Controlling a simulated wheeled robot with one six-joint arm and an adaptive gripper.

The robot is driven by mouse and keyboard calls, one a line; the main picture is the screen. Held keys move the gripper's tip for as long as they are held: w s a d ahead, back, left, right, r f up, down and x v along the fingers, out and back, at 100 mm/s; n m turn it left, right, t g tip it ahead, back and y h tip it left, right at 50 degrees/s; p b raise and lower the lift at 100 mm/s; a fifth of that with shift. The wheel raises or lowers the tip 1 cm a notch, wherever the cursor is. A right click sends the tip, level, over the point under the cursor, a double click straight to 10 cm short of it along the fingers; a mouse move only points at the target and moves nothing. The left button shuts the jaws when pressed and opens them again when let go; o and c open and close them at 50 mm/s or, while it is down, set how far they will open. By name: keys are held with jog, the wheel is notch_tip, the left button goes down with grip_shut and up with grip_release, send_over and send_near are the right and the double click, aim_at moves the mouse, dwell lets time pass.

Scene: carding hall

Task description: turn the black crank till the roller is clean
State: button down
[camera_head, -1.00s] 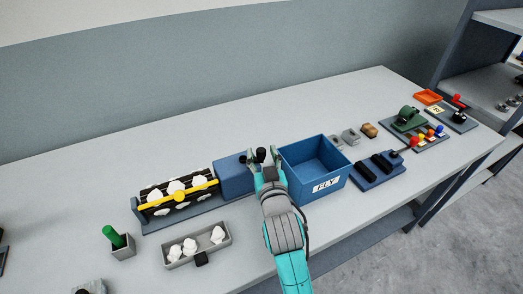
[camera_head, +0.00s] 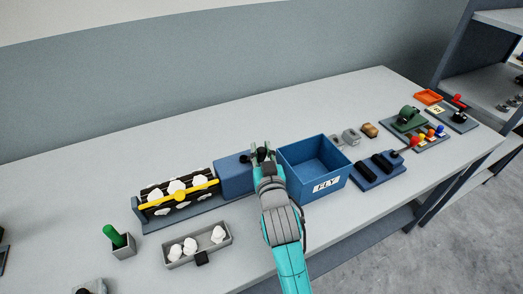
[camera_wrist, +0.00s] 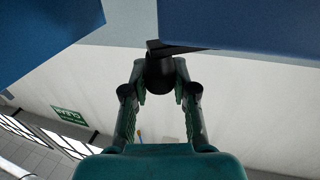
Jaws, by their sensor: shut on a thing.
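The roller (camera_head: 160,199) is dark with several white fluff tufts on it and a yellow bar across its front. It sits on a blue-grey base at the left of the bench. A blue housing (camera_head: 235,178) joins its right end. The black crank (camera_head: 246,158) is at the housing's right end, mostly hidden by my gripper. My gripper (camera_head: 263,153) is shut on the crank's knob. In the wrist view the round black knob (camera_wrist: 160,75) sits between the two fingers (camera_wrist: 160,84), with part of the crank arm above it.
A blue bin marked FLY (camera_head: 325,184) stands close to the right of my gripper. A grey tray (camera_head: 180,262) with several white tufts lies in front of the roller. A green-handled thing (camera_head: 113,236) stands at the left. The back of the bench is clear.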

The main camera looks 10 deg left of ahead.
aim_at(262, 155)
jog(key=shift+s+m+h, duration=0.15)
jog(key=shift+m+h, duration=0.15)
jog(key=shift+h, duration=0.1)
jog(key=shift+s+a+m+t+h, duration=0.15)
jog(key=shift+s+m+h, duration=0.2)
jog(key=shift+m+h, duration=0.7)
jog(key=shift+s+a+m+t+h, duration=0.1)
jog(key=shift+s+m+h, duration=0.35)
jog(key=shift+h, duration=1.05)
jog(key=shift+s+a+m+t+h, duration=0.15)
jog(key=shift+s+m+h, duration=0.1)
jog(key=shift+m+h, duration=0.85)
jog(key=m+g+h, duration=0.1)
jog(key=h, duration=0.1)
jog(key=s+m+g+h, duration=0.1)
jog(key=m+h, duration=0.1)
jog(key=h, duration=0.1)
jog(key=a+m+g+h, duration=0.1)
jog(key=m+h, duration=0.1)
jog(key=h, duration=0.1)
jog(key=shift+s, duration=0.4)
jog(key=c, duration=0.9)
grip_release()
jog(key=shift+s+a, duration=0.1)
jog(key=v, duration=1.1)
jog(key=shift+s+a, duration=0.3)
